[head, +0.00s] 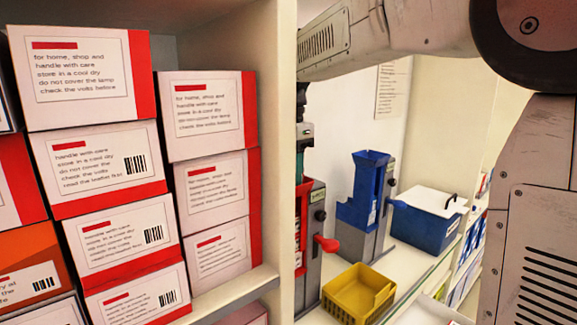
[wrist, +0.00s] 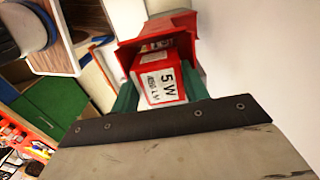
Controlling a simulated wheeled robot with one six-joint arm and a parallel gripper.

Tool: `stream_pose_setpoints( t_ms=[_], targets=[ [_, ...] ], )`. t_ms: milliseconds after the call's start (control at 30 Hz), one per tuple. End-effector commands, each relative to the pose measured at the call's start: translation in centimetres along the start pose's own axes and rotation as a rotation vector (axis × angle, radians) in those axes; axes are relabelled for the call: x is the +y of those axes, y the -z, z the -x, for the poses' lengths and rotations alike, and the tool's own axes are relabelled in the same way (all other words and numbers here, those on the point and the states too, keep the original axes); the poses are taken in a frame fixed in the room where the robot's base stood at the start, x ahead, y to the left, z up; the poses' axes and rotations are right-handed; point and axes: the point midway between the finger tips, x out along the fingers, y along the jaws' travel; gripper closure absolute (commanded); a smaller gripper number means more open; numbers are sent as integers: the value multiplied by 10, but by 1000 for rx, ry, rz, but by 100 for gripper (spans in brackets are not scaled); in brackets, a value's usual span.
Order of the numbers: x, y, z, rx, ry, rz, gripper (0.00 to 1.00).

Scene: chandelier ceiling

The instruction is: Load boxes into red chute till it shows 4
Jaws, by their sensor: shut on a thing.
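The red chute (head: 304,216) stands just behind the shelf's side panel in the head view, with a red lever (head: 327,243) at its front. The panel hides its left part, and I cannot read a count on it. In the wrist view the chute's red open top (wrist: 128,53) is right beyond my fingers. My gripper (wrist: 160,92) has green fingers shut on a small red and white box (wrist: 158,80) marked 5 W. The box's far end is at or inside the chute's mouth; I cannot tell how deep. In the head view my gripper is above the chute, mostly hidden.
A blue chute (head: 365,200) stands to the right of the red one. A yellow basket (head: 355,295) is in front of them, and a blue bin (head: 424,228) with a white lid is farther right. Shelves of large white and red boxes (head: 105,158) fill the left.

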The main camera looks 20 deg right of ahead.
Motion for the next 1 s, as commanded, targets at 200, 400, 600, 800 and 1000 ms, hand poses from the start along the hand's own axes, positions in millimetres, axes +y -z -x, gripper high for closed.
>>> stream_pose_setpoints(
  t_ms=[200,400,600,800,1000],
  targets=[
    [0,0,-6,0,0,0,78],
    [0,0,-7,0,1,0,78],
    [0,0,-7,0,1,0,35],
    [0,0,-7,0,1,0,35],
    [-1,0,-7,0,1,0,35]
  ],
)
